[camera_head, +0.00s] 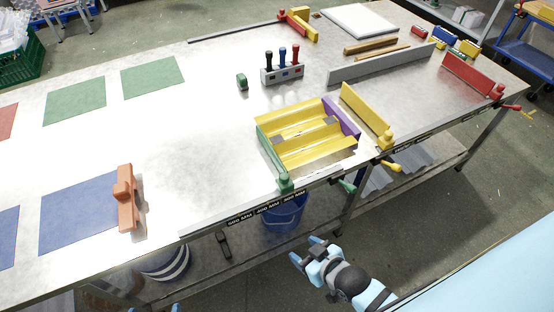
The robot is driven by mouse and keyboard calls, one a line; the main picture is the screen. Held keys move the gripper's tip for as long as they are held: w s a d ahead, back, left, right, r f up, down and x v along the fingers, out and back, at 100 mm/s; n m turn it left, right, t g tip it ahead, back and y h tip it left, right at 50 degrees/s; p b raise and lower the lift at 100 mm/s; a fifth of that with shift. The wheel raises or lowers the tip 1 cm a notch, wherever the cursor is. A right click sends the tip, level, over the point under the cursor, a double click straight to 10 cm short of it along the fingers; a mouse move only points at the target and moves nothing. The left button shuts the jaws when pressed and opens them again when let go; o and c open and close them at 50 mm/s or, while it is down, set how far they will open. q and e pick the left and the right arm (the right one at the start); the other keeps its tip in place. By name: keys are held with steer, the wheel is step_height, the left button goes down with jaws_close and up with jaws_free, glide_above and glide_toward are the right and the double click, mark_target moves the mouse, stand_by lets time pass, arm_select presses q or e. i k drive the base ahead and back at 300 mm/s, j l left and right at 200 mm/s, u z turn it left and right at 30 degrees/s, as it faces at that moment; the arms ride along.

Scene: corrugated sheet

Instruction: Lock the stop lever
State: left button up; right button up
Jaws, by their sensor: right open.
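Three stops stand on the metal table, each with a lever handle at the front edge: a green stop (284,183) with a green lever (347,186), a yellow stop (364,112) with a yellow lever (391,166), and a red stop (468,74) with a red lever (512,107). A yellow corrugated sheet (304,143) lies between the green stop and a purple piece (342,117). I cannot tell which levers are locked. My right gripper (306,251) is open and empty, in front of the table, below the green lever and apart from it. My left gripper barely shows at the bottom edge.
A marker holder (281,74) stands behind the sheet. A grey bar (381,64) lies to the right. An orange block (127,200) stands on the left beside a blue mat (77,216). A blue bucket (285,212) sits under the table. The table's left middle is clear.

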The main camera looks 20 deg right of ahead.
mark_target(351, 188)
steer(key=z, duration=1.4)
